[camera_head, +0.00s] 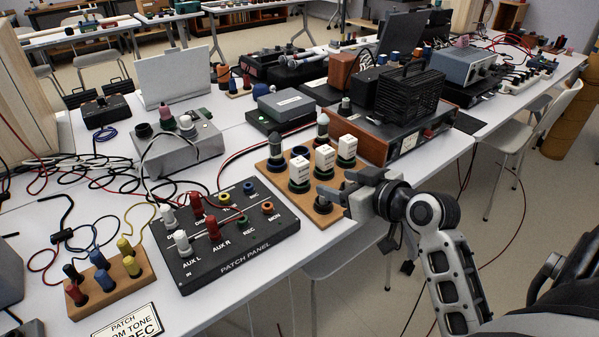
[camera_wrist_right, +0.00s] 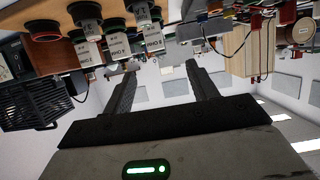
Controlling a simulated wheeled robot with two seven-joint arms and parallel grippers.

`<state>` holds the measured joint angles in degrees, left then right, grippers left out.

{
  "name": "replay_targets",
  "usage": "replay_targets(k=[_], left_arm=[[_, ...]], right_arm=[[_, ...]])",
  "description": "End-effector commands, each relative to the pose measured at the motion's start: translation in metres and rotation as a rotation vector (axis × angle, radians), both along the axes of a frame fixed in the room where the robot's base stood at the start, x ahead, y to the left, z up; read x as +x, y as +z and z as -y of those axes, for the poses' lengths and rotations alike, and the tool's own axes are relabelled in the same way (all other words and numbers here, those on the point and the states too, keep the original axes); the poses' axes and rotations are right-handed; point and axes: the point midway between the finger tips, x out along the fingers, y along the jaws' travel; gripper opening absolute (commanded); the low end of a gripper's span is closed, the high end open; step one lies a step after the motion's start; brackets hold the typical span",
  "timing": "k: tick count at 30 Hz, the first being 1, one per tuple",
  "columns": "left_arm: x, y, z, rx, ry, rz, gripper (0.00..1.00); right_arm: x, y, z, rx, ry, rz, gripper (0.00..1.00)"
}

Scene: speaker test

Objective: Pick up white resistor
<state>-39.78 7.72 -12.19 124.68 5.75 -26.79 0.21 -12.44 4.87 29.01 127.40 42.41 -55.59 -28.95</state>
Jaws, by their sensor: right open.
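Three white resistors stand upright in round dark sockets on a wooden board (camera_head: 324,216), right of the patch panel: a left one (camera_head: 299,170), a middle one (camera_head: 325,156) and a right one (camera_head: 347,147). They also show in the right wrist view, which looks upside down, with one white resistor (camera_wrist_right: 153,38) close to the fingers. My right gripper (camera_head: 335,192) is at the board's right front edge, just in front of the resistors. In the wrist view its two fingers (camera_wrist_right: 161,66) are apart with nothing gripped between them. My left gripper is out of view.
A black patch panel (camera_head: 222,263) with plugs lies left of the board. A wood-sided instrument (camera_head: 403,143) stands close behind on the right. Dark parts stand at the board's back. Loose cables (camera_head: 90,190) cover the left tabletop. The table's front edge runs below the board.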

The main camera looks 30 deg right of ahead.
Motion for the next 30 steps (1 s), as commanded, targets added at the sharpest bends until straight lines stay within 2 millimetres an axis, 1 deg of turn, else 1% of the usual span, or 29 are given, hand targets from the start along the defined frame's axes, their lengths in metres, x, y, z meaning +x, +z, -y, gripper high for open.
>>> replay_targets(k=[1,4,12,15,23,27,30], left_arm=[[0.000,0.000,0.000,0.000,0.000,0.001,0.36],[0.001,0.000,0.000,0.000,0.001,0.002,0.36],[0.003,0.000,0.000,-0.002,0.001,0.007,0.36],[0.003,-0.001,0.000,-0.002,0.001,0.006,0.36],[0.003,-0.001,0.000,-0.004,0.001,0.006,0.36],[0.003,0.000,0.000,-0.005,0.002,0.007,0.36],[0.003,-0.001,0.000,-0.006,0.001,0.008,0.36]], right_arm=[[0.007,0.002,0.003,0.005,-0.006,0.018,0.58],[0.023,-0.003,0.002,0.007,-0.007,0.023,0.58],[0.077,-0.023,-0.003,0.006,-0.005,0.019,0.58],[0.090,-0.029,-0.004,0.005,-0.005,0.017,0.58],[0.108,-0.034,-0.003,0.004,-0.005,0.016,0.58],[0.130,-0.039,0.000,0.006,-0.004,0.017,0.58],[0.142,-0.045,0.000,0.006,-0.005,0.016,0.58]])
